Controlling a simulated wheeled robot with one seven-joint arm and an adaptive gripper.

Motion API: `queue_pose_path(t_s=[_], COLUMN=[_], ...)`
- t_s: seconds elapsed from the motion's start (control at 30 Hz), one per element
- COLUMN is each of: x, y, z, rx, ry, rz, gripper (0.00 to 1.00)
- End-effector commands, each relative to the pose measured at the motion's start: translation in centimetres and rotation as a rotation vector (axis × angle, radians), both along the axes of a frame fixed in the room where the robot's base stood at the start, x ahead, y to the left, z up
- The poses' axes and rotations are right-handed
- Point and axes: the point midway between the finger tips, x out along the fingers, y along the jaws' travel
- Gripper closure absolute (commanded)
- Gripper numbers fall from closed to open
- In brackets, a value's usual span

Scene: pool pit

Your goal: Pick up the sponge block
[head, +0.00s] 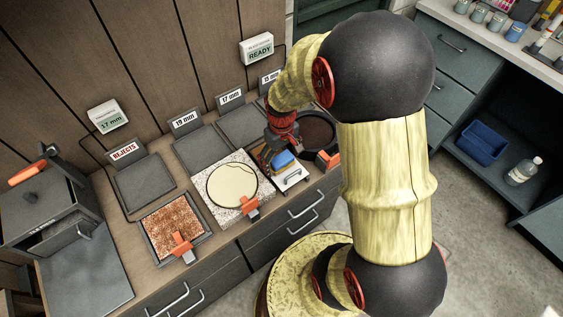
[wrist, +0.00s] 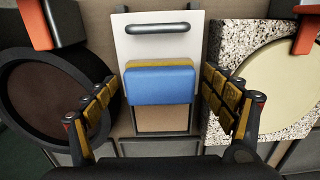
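The sponge block (wrist: 160,86) is blue with a yellow layer behind it. In the wrist view it lies in the middle, over a pale panel (wrist: 140,43) with a dark handle. In the head view the block (head: 283,159) shows partly, beside my gripper (head: 272,153). In the wrist view my gripper (wrist: 160,92) is open, with one finger on each side of the block. A gap shows between each finger and the block. The underside of the block is hidden.
In the wrist view a round dark dish (wrist: 45,98) is close at left and a speckled slab with a cream disc (wrist: 270,75) is close at right. In the head view a rust-coloured tile (head: 175,225) and grey trays (head: 145,183) stand on the counter.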

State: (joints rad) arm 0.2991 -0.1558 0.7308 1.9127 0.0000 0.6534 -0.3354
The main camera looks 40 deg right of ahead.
Motion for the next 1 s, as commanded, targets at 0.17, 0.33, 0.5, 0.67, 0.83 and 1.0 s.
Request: queue_pose_path(t_s=[0.17, 0.33, 0.5, 0.67, 0.83, 1.0], x=[-0.01, -0.02, -0.02, -0.02, -0.01, -0.01], y=[0.0, 0.0, 0.0, 0.0, 0.0, 0.0], z=[0.0, 0.0, 0.0, 0.0, 0.0, 0.11], rx=[0.0, 0.0, 0.0, 0.0, 0.0, 0.0], ry=[0.0, 0.0, 0.0, 0.001, 0.0, 0.0], rz=[0.0, 0.0, 0.0, 0.0, 0.0, 0.0], gripper=[0.29, 0.38, 0.48, 0.57, 0.66, 0.66])
